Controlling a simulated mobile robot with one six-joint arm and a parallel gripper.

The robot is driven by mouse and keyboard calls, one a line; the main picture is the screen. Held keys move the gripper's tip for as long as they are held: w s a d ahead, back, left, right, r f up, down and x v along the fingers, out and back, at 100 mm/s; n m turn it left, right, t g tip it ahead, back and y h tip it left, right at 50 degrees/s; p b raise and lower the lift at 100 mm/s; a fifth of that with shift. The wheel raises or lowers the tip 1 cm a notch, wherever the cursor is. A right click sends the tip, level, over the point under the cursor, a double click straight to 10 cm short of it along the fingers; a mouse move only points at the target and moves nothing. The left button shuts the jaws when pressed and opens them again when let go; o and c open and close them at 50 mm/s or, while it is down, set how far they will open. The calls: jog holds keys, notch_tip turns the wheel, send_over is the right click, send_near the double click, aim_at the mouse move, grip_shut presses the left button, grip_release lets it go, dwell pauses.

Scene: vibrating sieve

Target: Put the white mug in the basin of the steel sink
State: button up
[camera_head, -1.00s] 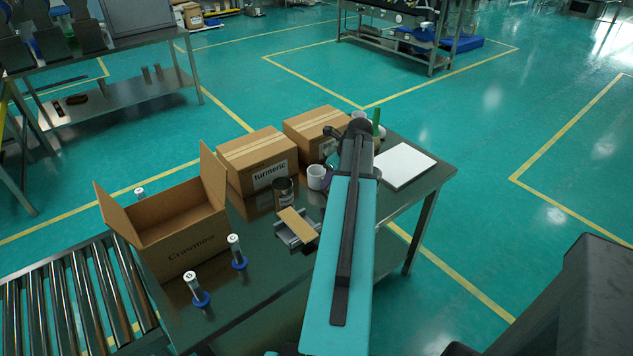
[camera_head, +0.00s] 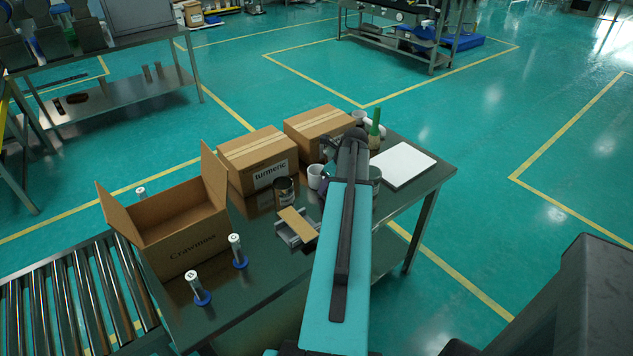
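A white mug (camera_head: 315,177) stands upright on the dark table, just left of my arm and beside the turmeric box. Its right side is close to my arm in the picture. Another white, cup-like thing (camera_head: 359,117) shows farther back by the second box, too small and covered to name surely. My arm reaches over the table, and its dark end joint is right of and beyond the mug in the picture. My gripper's fingers are hidden behind the arm, so I cannot see whether they hold anything. I see no steel sink or basin in this view.
On the table (camera_head: 263,314) are an open carton (camera_head: 185,256), the turmeric box (camera_head: 262,180), a second closed box (camera_head: 318,117), a dark can (camera_head: 284,190), a green-topped bottle (camera_head: 375,130) and a white board (camera_head: 402,165). A roller conveyor (camera_head: 77,296) adjoins at left.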

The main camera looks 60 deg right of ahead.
grip_shut()
jog(key=shift+r, duration=0.15)
jog(key=shift+r+b, duration=0.45)
jog(key=shift+r, duration=1)
jog(key=shift+s+a+r, duration=0.15)
jog(key=shift+a, duration=0.1)
jog(key=s+a, duration=0.1)
jog(key=a, duration=0.2)
jog(key=s+a+b, duration=0.1)
jog(key=s+a, duration=0.1)
jog(key=s+a+r, duration=0.1)
jog(key=s+a, duration=0.1)
jog(key=a, duration=0.1)
jog(key=shift+s+a+b, duration=0.15)
jog(key=shift+a+b, duration=0.15)
jog(key=shift+f+b, duration=0.15)
jog(key=shift+b, duration=0.55)
jog(key=shift+b, duration=0.75)
jog(key=b, duration=0.3)
jog(key=shift+a, duration=0.1)
